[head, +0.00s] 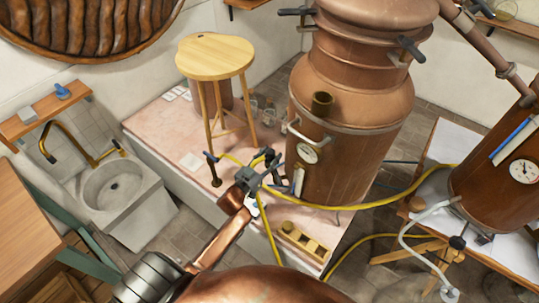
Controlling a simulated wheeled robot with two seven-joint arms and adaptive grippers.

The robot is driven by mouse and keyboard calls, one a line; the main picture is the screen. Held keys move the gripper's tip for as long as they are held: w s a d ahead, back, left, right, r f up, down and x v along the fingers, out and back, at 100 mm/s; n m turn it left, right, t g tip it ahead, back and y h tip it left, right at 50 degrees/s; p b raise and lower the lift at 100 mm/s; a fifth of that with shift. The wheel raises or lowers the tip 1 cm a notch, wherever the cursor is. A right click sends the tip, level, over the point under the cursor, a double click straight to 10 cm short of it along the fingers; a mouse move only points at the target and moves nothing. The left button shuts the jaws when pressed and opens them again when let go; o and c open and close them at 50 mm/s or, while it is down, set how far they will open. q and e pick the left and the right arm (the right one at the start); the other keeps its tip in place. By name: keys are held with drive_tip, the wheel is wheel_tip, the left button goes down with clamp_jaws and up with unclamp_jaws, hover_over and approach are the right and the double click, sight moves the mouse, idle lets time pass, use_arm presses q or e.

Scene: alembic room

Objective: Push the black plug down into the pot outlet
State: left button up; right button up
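The large copper pot (345,125) stands on the pink-topped platform right of centre. A short upright brass stub (322,104) with a dark top sticks out of its shoulder. I cannot tell whether this stub is the outlet or whether its dark top is the black plug. My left gripper (269,160) is in front of the pot's lower left side, below and left of the stub. Its dark fingers are small in view, and I cannot tell whether they are open or hold anything. They overlap the hose and fittings in the picture. My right gripper is not in view.
Yellow hoses (375,204) run from the pot area to the right and down. A round wooden stool (215,56) stands behind left. A wooden block with holes (304,242) lies on the platform's front. A second copper vessel (495,165) is at right, a sink (112,187) at left.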

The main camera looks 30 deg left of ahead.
use_arm(q)
drive_tip(key=shift+o, duration=0.5)
drive_tip(key=shift+s, duration=0.25)
drive_tip(key=s, duration=1.1)
drive_tip(key=shift+s+a, duration=0.25)
drive_tip(key=shift+a, duration=0.05)
